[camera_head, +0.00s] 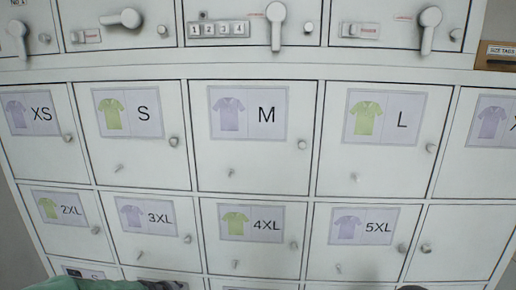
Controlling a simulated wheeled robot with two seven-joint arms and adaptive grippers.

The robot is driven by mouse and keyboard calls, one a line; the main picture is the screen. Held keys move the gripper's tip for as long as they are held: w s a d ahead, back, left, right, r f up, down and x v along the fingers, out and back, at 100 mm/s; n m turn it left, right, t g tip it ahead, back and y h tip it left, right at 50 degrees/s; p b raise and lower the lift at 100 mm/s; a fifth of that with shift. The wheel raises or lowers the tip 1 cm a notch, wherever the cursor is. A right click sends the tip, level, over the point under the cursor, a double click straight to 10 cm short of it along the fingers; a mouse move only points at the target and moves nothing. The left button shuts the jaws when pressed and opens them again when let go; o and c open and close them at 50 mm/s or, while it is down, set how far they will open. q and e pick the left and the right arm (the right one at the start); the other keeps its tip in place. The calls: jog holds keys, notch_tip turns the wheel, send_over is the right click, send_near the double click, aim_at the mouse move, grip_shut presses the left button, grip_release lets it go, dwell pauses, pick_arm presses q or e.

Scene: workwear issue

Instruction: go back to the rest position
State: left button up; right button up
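Neither of my grippers can be made out in the head view. A green, cloth-like shape (90,285) shows at the bottom left edge, cut off by the frame. I cannot tell whether anything holds it. A small dark shape (410,288) shows at the bottom edge on the right, too little of it to identify.
A white locker cabinet fills the view. Its shut doors carry shirt labels, among them the M door (262,150), L door (375,150) and 4XL door (252,250). Lever handles (276,25) line the top row. A wooden size tags box (497,56) is at the upper right.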

pick_arm(q)
jog(key=s+d+f+m+g+b, duration=0.2)
jog(key=s+d+f+b, duration=0.15)
jog(key=s+f, duration=0.55)
jog(key=s+d+f+m+g+h+b, duration=0.15)
jog(key=s+d+f, duration=0.3)
jog(key=f, duration=0.75)
jog(key=s+d+f+m+g+b, duration=0.2)
jog(key=s+d+f+b, duration=0.15)
jog(key=s+f, duration=0.55)
jog(key=s+d+f+m+g+b, duration=0.1)
jog(key=s+d+f+b, duration=0.1)
jog(key=s+f, duration=0.6)
jog(key=shift+s+d+f+m+b, duration=0.15)
jog(key=shift+d+f+m+b, duration=0.2)
jog(key=shift+d, duration=0.5)
jog(key=shift+g, duration=0.25)
